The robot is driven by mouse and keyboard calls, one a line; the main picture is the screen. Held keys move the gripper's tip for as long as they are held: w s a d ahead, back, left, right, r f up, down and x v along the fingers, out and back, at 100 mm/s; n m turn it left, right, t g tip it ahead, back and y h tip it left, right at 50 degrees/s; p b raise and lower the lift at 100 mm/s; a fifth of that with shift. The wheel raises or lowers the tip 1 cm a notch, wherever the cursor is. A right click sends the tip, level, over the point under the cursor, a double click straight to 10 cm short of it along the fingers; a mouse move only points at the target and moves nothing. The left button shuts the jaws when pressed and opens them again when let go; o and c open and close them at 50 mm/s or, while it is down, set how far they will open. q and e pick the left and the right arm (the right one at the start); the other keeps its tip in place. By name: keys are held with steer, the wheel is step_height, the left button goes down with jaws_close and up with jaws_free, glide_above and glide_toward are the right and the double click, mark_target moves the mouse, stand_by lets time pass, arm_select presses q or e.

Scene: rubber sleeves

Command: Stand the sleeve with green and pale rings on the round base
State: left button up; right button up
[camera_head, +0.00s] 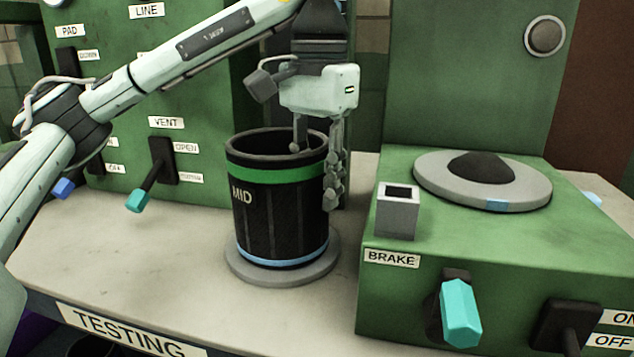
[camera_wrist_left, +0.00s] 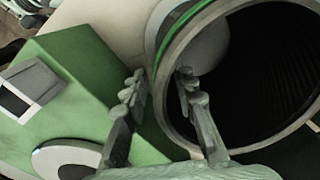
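The sleeve (camera_head: 283,222) is a black, open-topped tube marked MID, with a green ring near the top and a pale blue ring near the bottom. It stands upright on the round grey base (camera_head: 240,270), whose rim shows around its foot. The sleeve's rim and dark inside also show in the left wrist view (camera_wrist_left: 262,70). My left gripper (camera_head: 317,165) straddles the sleeve's right rim, one finger inside and one outside. In the left wrist view the fingers (camera_wrist_left: 160,95) are spread apart with the wall between them. My right gripper is not in view.
To the right is a green machine (camera_head: 480,240) with a grey disc and dark cone (camera_head: 480,170), a square grey socket (camera_head: 397,212) and a teal BRAKE lever (camera_head: 460,312). A green panel with a VENT lever (camera_head: 150,175) stands behind. The bench (camera_head: 130,255) is clear at front left.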

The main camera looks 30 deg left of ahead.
arm_select(q)
steer(key=shift+r, duration=0.1)
step_height(320, 180, up, 12)
steer(key=shift+d+r, duration=0.1)
stand_by(0.4)
